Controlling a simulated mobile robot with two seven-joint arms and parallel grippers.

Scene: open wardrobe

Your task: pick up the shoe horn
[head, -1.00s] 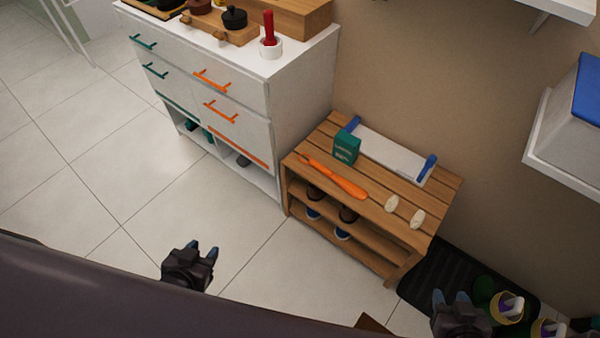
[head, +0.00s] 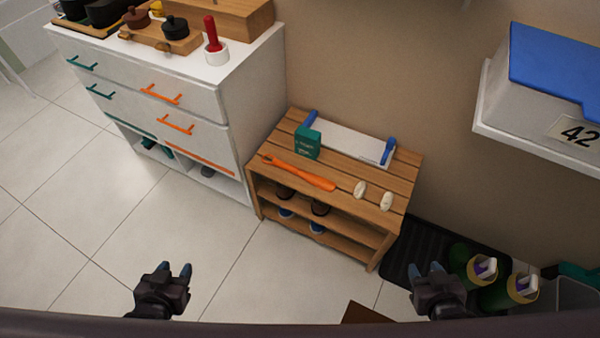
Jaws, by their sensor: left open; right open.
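The orange shoe horn (head: 312,178) lies on top of the slatted wooden bench (head: 377,207), along its front part, with its thin end to the left and its broad end to the right. My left gripper (head: 175,270) is open and empty, in front of the bench and to its left, over the tiled floor. My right gripper (head: 426,269) is open and empty, to the right of the bench's front, near the dark mat. Both are apart from the shoe horn.
A green box (head: 307,143), a white tray with blue handles (head: 350,142) and two pale oval objects (head: 386,201) share the bench top. Shoes sit on its shelf. A white drawer cabinet (head: 235,105) stands left. A shelf with a blue-lidded box (head: 555,70) juts out upper right.

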